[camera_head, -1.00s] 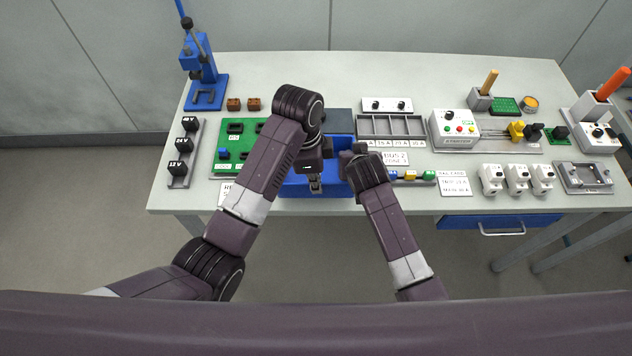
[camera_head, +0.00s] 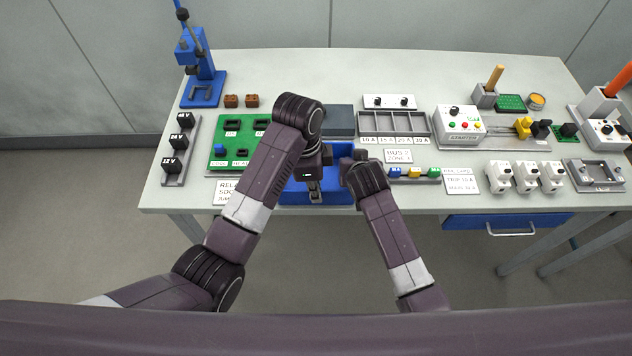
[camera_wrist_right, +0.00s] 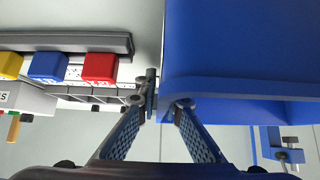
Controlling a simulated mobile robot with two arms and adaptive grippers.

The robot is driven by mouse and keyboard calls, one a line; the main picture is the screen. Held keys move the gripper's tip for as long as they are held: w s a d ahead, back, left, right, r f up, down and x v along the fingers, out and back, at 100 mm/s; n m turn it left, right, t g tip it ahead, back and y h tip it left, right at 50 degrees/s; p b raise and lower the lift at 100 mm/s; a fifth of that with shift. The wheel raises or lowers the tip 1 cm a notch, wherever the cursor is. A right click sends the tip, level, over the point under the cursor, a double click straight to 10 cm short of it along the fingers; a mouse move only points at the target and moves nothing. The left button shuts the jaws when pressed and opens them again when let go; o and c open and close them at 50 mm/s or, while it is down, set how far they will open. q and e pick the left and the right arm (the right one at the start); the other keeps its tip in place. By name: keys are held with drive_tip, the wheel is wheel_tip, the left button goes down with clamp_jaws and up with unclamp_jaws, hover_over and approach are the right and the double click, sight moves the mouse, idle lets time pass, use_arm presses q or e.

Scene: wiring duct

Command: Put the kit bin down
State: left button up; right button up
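The blue kit bin (camera_head: 331,196) is at the front edge of the bench, left of centre, partly hidden by my arms. I cannot tell whether its base touches the bench top. My right gripper is at the bin's right side, hidden behind its own wrist in the head view. In the right wrist view, the fingers of my right gripper (camera_wrist_right: 167,99) close on the wall of the bin (camera_wrist_right: 240,50), one fingertip on each side. My left gripper (camera_head: 315,192) points down over the bin's middle; its fingers overlap, so their opening is unclear.
A green board (camera_head: 222,164) lies left of the bin and a grey compartment tray (camera_head: 393,127) behind it to the right. A rail with coloured blocks (camera_head: 414,175) is close on the right. White breakers (camera_head: 525,177) stand farther right.

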use_arm(q)
drive_tip(key=shift+o, duration=1.3)
use_arm(e)
drive_tip(key=shift+o, duration=1.3)
use_arm(q)
drive_tip(key=shift+r, duration=0.2)
use_arm(e)
drive_tip(key=shift+s+r, duration=0.1)
drive_tip(key=shift+r, duration=0.05)
use_arm(q)
wheel_tip(320, 180, up, 12)
drive_tip(key=a, duration=0.1)
drive_tip(key=shift+a+f, duration=0.2)
use_arm(e)
drive_tip(key=v, duration=1.1)
drive_tip(key=shift+s+r, duration=0.25)
drive_tip(key=shift+s, duration=0.05)
